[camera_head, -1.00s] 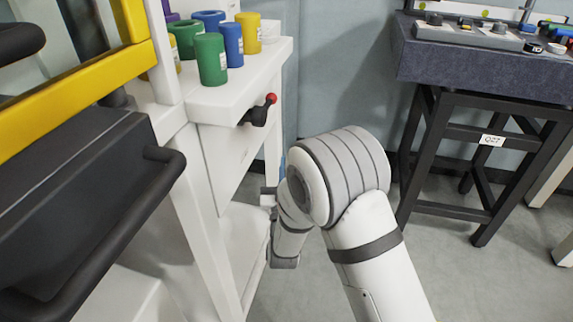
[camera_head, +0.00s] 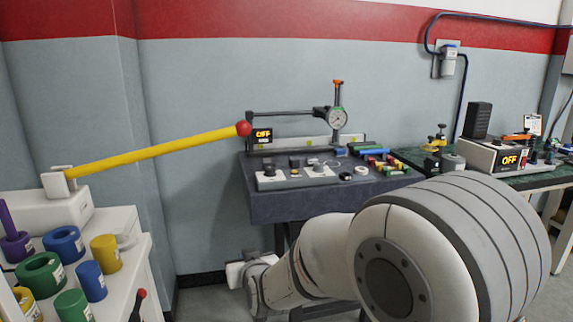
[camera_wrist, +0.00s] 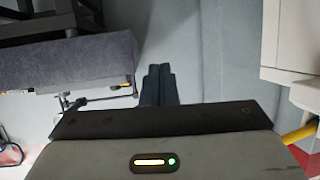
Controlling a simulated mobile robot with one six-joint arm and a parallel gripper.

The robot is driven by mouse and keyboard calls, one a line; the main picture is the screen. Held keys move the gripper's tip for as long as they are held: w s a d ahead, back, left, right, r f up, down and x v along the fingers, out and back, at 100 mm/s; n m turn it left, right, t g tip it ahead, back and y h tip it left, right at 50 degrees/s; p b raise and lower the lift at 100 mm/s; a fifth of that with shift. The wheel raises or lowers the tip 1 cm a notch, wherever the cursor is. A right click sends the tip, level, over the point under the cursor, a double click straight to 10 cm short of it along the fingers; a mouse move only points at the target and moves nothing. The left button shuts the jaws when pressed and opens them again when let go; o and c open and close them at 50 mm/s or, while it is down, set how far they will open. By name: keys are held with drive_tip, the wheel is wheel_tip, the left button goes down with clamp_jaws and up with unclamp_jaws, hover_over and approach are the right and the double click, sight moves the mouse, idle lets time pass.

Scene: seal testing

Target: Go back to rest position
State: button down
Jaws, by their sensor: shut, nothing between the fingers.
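My gripper shows in the wrist view as two dark fingers (camera_wrist: 157,85) pressed together, with nothing between them. It points at open space in front of the grey wall. In the head view my arm comes in from the lower right and bends toward the lower middle.
A yellow lever (camera_head: 155,153) with a red knob reaches from the white bench at left toward the table. Coloured cylinders, such as a blue one (camera_head: 91,281), stand on that bench. The dial gauge (camera_head: 337,118) stands on the table. A green bench is at right.

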drive_tip(key=s+d+r+g+h+p, duration=0.2)
drive_tip(key=s+d+r+p, duration=0.25)
drive_tip(key=d+r, duration=0.3)
drive_tip(key=s+d+r+m+g+h+p, duration=0.1)
drive_tip(key=s+d+r+m+g+p, duration=0.1)
drive_tip(key=s+d+r+g+p, duration=0.2)
drive_tip(key=s+d+r+m+g+h+p, duration=0.2)
drive_tip(key=s+d+r+g+p, duration=0.2)
drive_tip(key=s+d+r+p, duration=0.4)
drive_tip(key=s+d+p, duration=0.1)
drive_tip(key=s+d, duration=0.4)
drive_tip(key=s, duration=0.4)
drive_tip(key=shift+s+d, duration=0.25)
drive_tip(key=shift+d, duration=0.05)
